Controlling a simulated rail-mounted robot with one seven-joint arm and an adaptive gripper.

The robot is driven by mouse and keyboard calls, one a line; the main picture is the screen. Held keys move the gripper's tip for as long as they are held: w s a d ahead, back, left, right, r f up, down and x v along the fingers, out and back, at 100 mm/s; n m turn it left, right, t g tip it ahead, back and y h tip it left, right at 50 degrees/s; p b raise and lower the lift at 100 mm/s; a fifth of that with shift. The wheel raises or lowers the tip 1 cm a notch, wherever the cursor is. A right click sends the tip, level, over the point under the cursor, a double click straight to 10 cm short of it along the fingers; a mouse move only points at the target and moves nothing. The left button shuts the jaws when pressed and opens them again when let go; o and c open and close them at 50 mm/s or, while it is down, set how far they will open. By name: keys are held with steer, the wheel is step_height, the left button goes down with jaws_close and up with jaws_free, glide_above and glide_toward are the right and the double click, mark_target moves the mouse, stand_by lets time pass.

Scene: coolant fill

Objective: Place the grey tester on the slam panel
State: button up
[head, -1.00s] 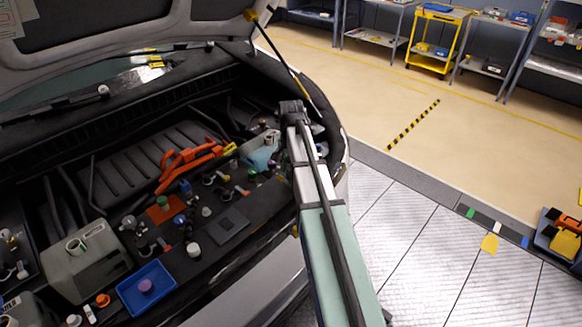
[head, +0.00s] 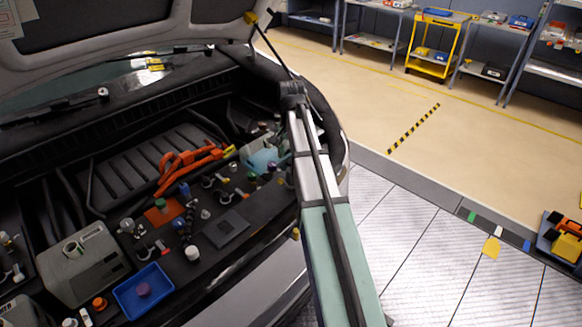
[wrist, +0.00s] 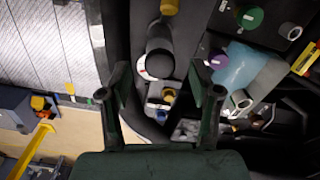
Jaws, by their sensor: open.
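My gripper (wrist: 165,90) is open in the wrist view, and nothing is held between its fingers. Beyond the fingers is a dark grey cylinder (wrist: 159,50) with a pale end; I cannot tell whether it is the grey tester. A small yellow-and-blue piece (wrist: 166,97) and a grey block (wrist: 186,130) lie near the fingertips, partly hidden. In the head view my arm reaches over the right end of the engine bay and hides what is under it. The black slam panel (head: 262,212) runs along the bay's front edge, with a dark square plate (head: 226,228) on it.
A pale blue translucent tank (wrist: 237,68) and a green cap (wrist: 250,17) are right of the gripper. A blue tray (head: 145,290), a large grey box (head: 82,263) and several small caps crowd the left and front. The raised hood (head: 110,50) overhangs the bay.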

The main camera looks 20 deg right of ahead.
step_height(320, 180, up, 6)
steer(key=shift+f+b, duration=0.15)
steer(key=shift+b, duration=0.25)
